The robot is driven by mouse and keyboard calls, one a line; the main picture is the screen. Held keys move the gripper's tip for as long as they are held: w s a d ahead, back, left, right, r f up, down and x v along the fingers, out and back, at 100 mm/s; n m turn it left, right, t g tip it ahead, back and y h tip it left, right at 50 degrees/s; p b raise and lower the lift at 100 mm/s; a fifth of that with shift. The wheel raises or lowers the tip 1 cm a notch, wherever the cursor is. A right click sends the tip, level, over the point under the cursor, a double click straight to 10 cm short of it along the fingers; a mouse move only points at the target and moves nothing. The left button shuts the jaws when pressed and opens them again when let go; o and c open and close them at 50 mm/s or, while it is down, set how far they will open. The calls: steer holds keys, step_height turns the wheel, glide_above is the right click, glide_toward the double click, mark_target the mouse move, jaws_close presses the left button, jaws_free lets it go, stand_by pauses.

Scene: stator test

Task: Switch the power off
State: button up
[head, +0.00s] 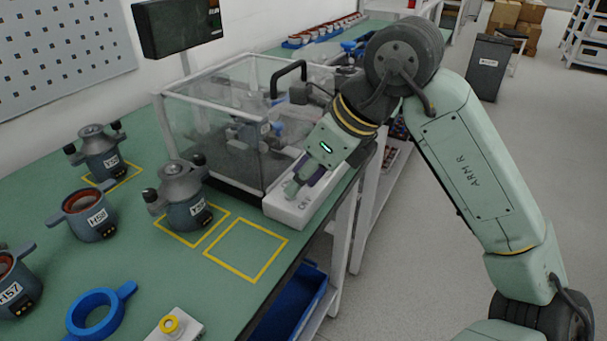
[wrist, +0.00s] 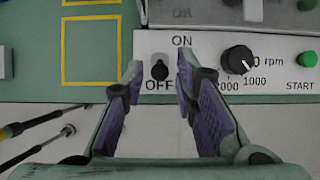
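The white control panel (head: 285,208) sits at the table's front edge, before the clear enclosure. In the head view my gripper (head: 298,186) points down at the panel and hides the switch.
Right of the switch are a black rpm dial (wrist: 237,60) and a green START button (wrist: 307,59). The clear enclosure (head: 215,125) stands behind the panel. A stator housing (head: 183,195) and an empty yellow square (head: 246,250) are to the left.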

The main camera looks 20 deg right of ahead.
stand_by(0.3)
steer(key=p+v, duration=0.2)
steer(key=v, duration=0.4)
steer(key=shift+p, duration=0.4)
